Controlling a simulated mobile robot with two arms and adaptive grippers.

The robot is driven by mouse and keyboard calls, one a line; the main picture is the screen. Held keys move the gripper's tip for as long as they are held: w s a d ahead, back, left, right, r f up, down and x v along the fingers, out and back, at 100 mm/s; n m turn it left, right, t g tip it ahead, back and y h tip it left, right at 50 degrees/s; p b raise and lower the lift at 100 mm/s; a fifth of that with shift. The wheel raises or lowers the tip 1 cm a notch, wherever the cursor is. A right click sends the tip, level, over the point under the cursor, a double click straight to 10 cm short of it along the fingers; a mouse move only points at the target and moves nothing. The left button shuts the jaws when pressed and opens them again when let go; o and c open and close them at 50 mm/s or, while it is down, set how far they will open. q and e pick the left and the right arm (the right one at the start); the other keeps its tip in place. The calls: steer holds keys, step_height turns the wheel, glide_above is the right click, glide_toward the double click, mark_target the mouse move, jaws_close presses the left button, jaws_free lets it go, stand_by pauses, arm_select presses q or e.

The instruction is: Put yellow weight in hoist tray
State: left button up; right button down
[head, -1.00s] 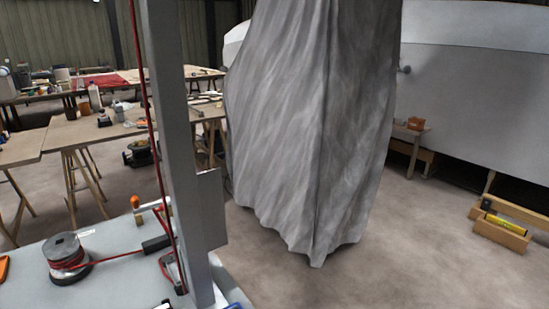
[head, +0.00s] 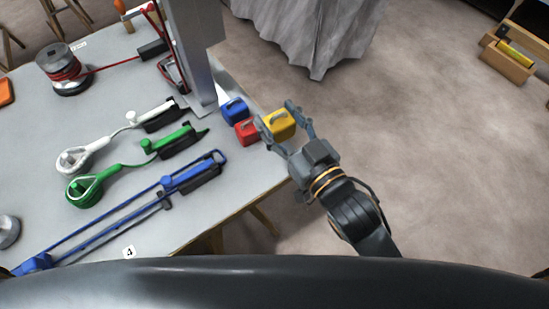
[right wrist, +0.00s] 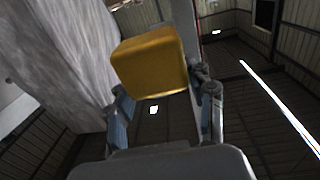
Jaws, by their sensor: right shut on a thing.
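In the right wrist view the yellow weight (right wrist: 152,62) fills the space between the two fingers. A blue weight (head: 235,110) is behind the red one. I cannot make out a hoist tray in these views. My left gripper is not in view.
A grey post (head: 195,50) rises from the table (head: 235,175) beside the weights. White (head: 90,150), green (head: 110,178) and blue (head: 150,205) rope tackles and a red rope spool (head: 65,70) lie on the table. A draped grey cover (head: 315,35) hangs beyond; open floor is at right.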

steer(key=shift+a, duration=0.45)
steer(key=shift+s, duration=0.1)
step_height(320, 180, down, 8)
steer(key=shift+b, duration=0.7)
steer(key=shift+f+p, duration=0.35)
steer(key=shift+f, duration=0.45)
steer(key=shift+f, duration=0.2)
steer(key=c, duration=0.5)
jaws_free()
steer(key=shift+f, duration=0.1)
